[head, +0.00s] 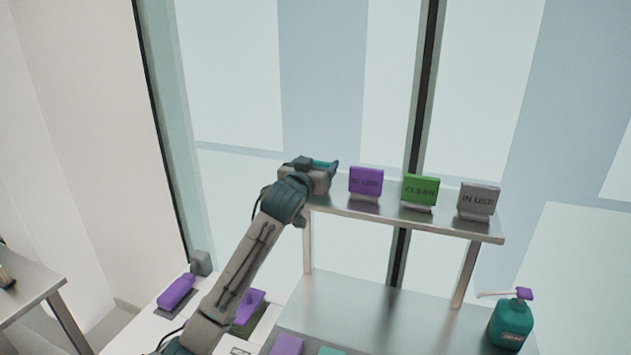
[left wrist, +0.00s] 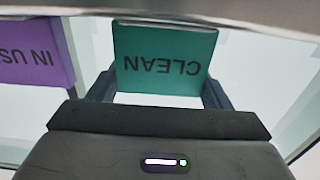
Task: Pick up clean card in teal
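The teal card (left wrist: 163,62) fills the middle of the left wrist view, its word CLEAN upside down. In the head view only a small teal strip (head: 322,163) of it shows at the left end of the shelf, mostly hidden by my gripper. My left gripper (head: 326,172) is at that end of the shelf. Its fingers (left wrist: 160,88) are spread wide, one at each side edge of the card. I cannot tell whether they touch it. My right gripper is not in view.
Purple (head: 366,181), green CLEAN (head: 420,189) and grey IN USE (head: 478,200) cards stand to the right on the raised metal shelf (head: 450,229). A teal bottle with a purple top (head: 512,322) stands lower right.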

